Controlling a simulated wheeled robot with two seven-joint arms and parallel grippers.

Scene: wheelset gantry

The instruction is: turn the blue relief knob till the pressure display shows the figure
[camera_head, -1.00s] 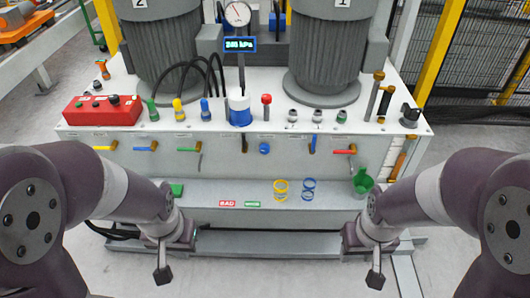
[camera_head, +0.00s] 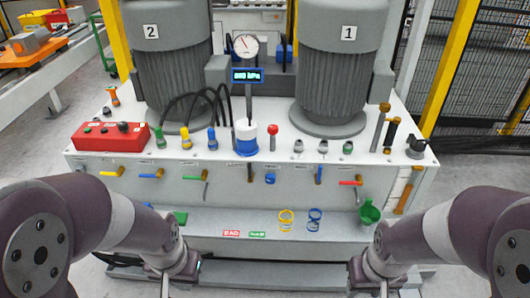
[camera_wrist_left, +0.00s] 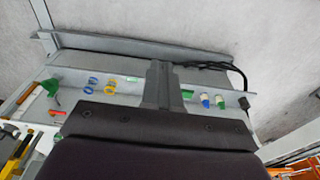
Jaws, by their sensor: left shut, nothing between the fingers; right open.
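The blue relief knob (camera_head: 270,178) is on the white front panel, right of centre, below the red-topped knob. The pressure display (camera_head: 247,75) is a small blue-framed screen on a post under a round gauge; it reads in kPa, but its digits are too blurred to read surely. My left gripper (camera_head: 165,288) hangs at the lower edge of the head view, low and left of the knob, apart from it. It is shut and empty; its fingers (camera_wrist_left: 160,88) also show in the left wrist view. My right gripper (camera_head: 383,290) is low on the right, open and partly cut off.
A red control box (camera_head: 110,136) stands at the panel's left. Several coloured lever handles line the front panel. Two grey motors (camera_head: 342,75) stand behind.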

